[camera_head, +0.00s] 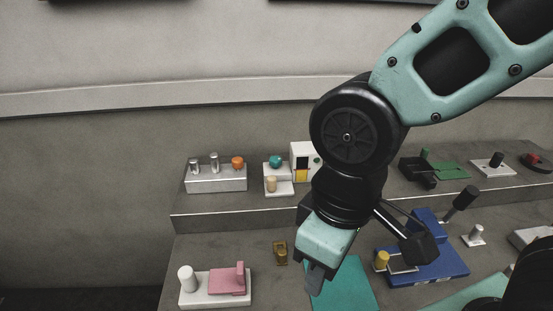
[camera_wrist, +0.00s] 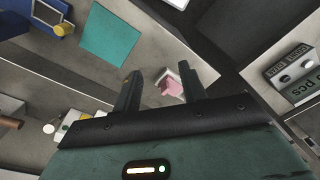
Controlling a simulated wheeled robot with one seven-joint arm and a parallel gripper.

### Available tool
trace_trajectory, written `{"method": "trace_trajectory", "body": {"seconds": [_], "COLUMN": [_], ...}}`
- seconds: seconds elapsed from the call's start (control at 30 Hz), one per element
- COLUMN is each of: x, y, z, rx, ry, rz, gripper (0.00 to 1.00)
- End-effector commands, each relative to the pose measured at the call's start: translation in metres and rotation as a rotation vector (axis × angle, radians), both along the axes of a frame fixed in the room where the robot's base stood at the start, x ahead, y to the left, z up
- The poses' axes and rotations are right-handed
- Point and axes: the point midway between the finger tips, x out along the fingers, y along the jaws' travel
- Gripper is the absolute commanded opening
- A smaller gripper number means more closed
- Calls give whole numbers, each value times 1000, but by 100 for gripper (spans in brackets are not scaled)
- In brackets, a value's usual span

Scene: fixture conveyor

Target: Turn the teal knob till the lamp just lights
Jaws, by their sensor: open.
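A round teal knob (camera_head: 275,161) stands on the raised back shelf, at the rear of a white plate (camera_head: 285,190) with a tan peg. A white box (camera_head: 303,150) with a yellow panel stands right behind it, partly covered by my arm. I cannot make out which thing is the lamp, or whether one is lit. My gripper (camera_head: 315,282) is low over the front shelf, in front of and to the right of the knob, apart from it. In the wrist view my gripper (camera_wrist: 160,92) has its fingers apart with nothing held. The knob cannot be made out there.
A grey block (camera_head: 215,181) with two metal knobs and an orange one sits left of the knob. A white plate with a pink block (camera_head: 227,280), a brass piece (camera_head: 281,252), a teal mat (camera_head: 345,285) and a blue fixture (camera_head: 430,265) crowd the front shelf.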

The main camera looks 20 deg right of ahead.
Motion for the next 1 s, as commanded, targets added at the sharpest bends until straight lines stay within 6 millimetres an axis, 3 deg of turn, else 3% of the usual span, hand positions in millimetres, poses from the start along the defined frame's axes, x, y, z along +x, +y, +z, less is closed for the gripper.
{"method": "trace_trajectory", "body": {"seconds": [0.27, 0.37, 0.43, 0.57, 0.7, 0.87, 1.0], "x": [2, 15, 37, 100, 178, 266, 337], "y": [1, 8, 18, 36, 40, 25, -1], "z": [1, 6, 14, 32, 46, 53, 54], "rx": [2, 12, 25, 54, 66, 58, 33], "ry": [1, 12, 24, 56, 86, 98, 91], "rz": [-4, -42, -97, -259, -456, -679, -863], "gripper": [42, 42, 42, 42, 42, 42, 42]}}
